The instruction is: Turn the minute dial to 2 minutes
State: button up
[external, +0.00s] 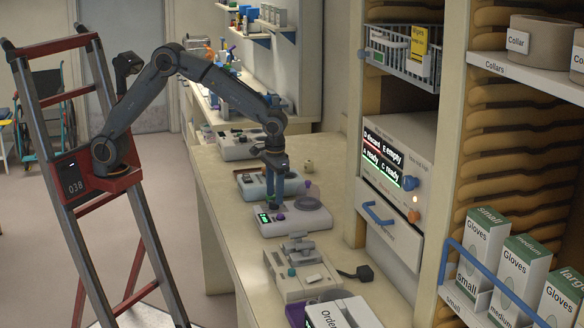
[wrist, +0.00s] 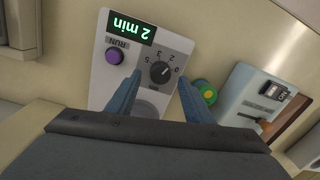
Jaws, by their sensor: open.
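The minute dial (wrist: 160,72) is a black knob on a light grey device (wrist: 180,45), with numbers around it. The device's green display (wrist: 134,26) reads "2 min", upside down in the wrist view. A purple RUN button (wrist: 114,56) sits beside the dial. In the external view the device (external: 308,219) stands on the bench, and its dial is hidden by my fingers. My gripper (wrist: 162,80) is open, its blue fingers on either side of the dial with visible gaps. In the external view my gripper (external: 275,200) points down over the device.
A blue-grey device (external: 252,182) stands behind it, and another grey device (external: 300,270) stands in front. A small green and yellow round object (wrist: 207,93) is close to the right finger in the wrist view. Shelves with glove boxes (external: 519,266) stand at right.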

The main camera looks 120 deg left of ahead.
notch_tip(320, 180, up, 6)
jog(key=shift+w+d+f+b, duration=0.1)
jog(key=shift+f+b, duration=0.05)
jog(key=shift+b, duration=0.45)
jog(key=s+d+f+m, duration=0.5)
jog(key=s+d, duration=0.5)
jog(key=s, duration=0.2)
jog(key=s+d+f+m+t, duration=0.1)
jog(key=s+d+f+m, duration=0.4)
jog(key=s+d, duration=0.6)
jog(key=shift+s+f+m+t, duration=0.15)
jog(key=shift+s+m+t, duration=0.15)
jog(key=shift+s+m, duration=0.55)
jog(key=shift+s+n, duration=0.2)
jog(key=shift+n, duration=0.05)
